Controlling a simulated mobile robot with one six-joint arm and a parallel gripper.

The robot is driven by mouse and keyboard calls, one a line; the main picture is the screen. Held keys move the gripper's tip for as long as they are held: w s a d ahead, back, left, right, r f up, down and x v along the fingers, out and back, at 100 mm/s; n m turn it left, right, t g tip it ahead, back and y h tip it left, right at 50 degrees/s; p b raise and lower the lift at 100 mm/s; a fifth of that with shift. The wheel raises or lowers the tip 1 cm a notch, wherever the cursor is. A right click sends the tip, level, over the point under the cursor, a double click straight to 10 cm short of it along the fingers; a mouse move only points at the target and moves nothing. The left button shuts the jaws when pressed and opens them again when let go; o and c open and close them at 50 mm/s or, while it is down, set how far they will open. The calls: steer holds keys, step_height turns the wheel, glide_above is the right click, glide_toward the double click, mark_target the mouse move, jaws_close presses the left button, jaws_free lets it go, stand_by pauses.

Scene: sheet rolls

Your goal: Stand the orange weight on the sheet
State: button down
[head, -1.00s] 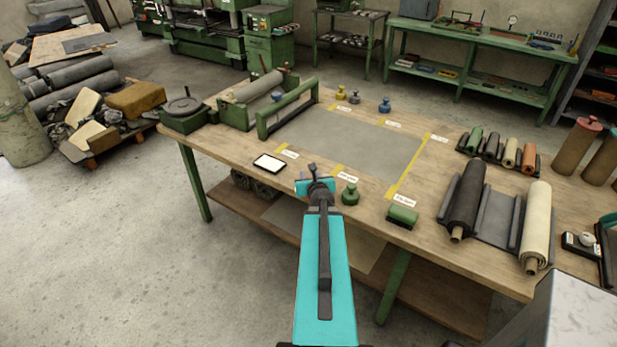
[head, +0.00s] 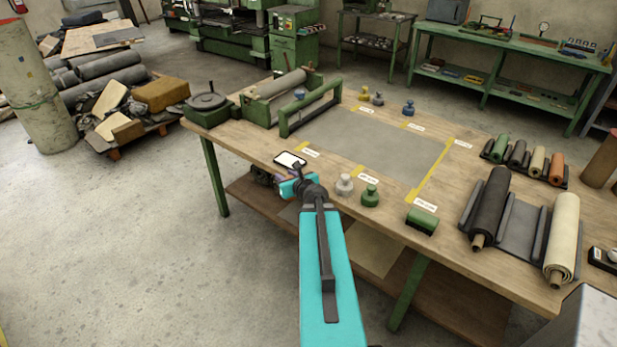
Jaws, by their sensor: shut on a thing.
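The grey sheet (head: 375,143) lies flat on the wooden table, with yellow tape strips and small white labels around its edges. My gripper (head: 292,188) is at the table's near edge, in front of the sheet and just below a white tablet. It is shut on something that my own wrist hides. I see no orange weight standing on the table. A pale grey weight (head: 345,184) and a green weight (head: 370,195) stand at the sheet's near side. A yellow weight (head: 363,94), a grey weight (head: 378,99) and a blue weight (head: 409,108) stand beyond its far side.
The tablet (head: 290,159) lies near the front edge. A green roller frame (head: 310,108) stands left of the sheet. A green block (head: 422,221), a dark roll (head: 491,208) and a cream roll (head: 562,238) are to the right. The sheet's top is clear.

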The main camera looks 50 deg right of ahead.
steer(key=w+a+r+n+y+b, duration=0.1)
steer(key=w+a+n+y, duration=0.35)
steer(key=a, duration=0.75)
steer(key=w+a+r+n+y+b, duration=0.1)
steer(key=w+a+r+n+y, duration=0.25)
steer(key=a, duration=0.85)
steer(key=a+r+n+g+y+b, duration=0.1)
steer(key=a+n+g+y+b, duration=0.2)
steer(key=a, duration=2.1)
steer(key=n+g+y, duration=0.1)
steer(key=n+y, duration=0.3)
steer(key=y, duration=0.1)
steer(key=shift+s+r+n+g, duration=0.2)
steer(key=shift+s+n+g, duration=0.1)
steer(key=shift+s, duration=0.05)
steer(key=shift+a, duration=0.15)
